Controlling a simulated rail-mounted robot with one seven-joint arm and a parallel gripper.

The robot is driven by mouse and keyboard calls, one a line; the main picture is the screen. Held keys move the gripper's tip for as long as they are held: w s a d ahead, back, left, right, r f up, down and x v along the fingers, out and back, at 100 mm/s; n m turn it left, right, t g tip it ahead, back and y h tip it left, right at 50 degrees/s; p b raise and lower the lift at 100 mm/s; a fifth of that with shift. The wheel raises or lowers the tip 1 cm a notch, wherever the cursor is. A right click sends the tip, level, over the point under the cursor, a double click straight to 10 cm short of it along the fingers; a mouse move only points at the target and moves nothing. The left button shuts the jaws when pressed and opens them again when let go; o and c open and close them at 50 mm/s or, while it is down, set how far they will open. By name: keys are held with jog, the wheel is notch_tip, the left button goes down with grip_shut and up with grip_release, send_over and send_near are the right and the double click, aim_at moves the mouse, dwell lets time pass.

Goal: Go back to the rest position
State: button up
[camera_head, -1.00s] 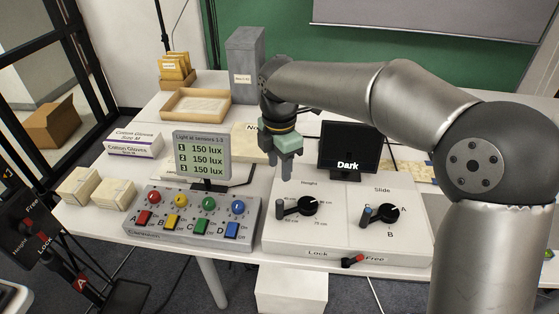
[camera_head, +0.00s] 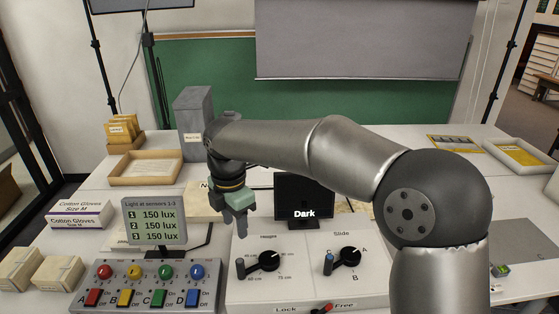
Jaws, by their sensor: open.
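My gripper (camera_head: 241,228) is open and empty. It points down above the back left part of the white control panel (camera_head: 376,285), near the Height knob (camera_head: 268,261). My arm reaches across from the right side of the view. The Slide knob (camera_head: 349,257) sits to the right on the same panel. A dark monitor (camera_head: 304,196) reading "Dark" stands behind the panel, to the right of my gripper. A light meter display (camera_head: 154,220) reading 150 lux on three lines stands to the left.
A grey switch box (camera_head: 128,295) with coloured buttons is at front left. A grey box (camera_head: 194,120), a wooden tray (camera_head: 145,168) and glove boxes (camera_head: 79,214) stand on the left. Another tray (camera_head: 518,156) lies at far right. A lock lever (camera_head: 327,307) is at the panel's front.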

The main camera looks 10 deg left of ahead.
jog(key=s+d+f+m+h, duration=0.1)
jog(key=s+d+m, duration=0.2)
jog(key=d+m, duration=0.6)
jog(key=s+d+m, duration=0.3)
jog(key=d+m, duration=0.2)
jog(key=d, duration=0.8)
jog(key=s+d+f+m+y, duration=0.1)
jog(key=s+d+f+m, duration=0.4)
jog(key=s+d+m, duration=0.7)
jog(key=shift+d+m, duration=0.3)
jog(key=shift+m, duration=0.8)
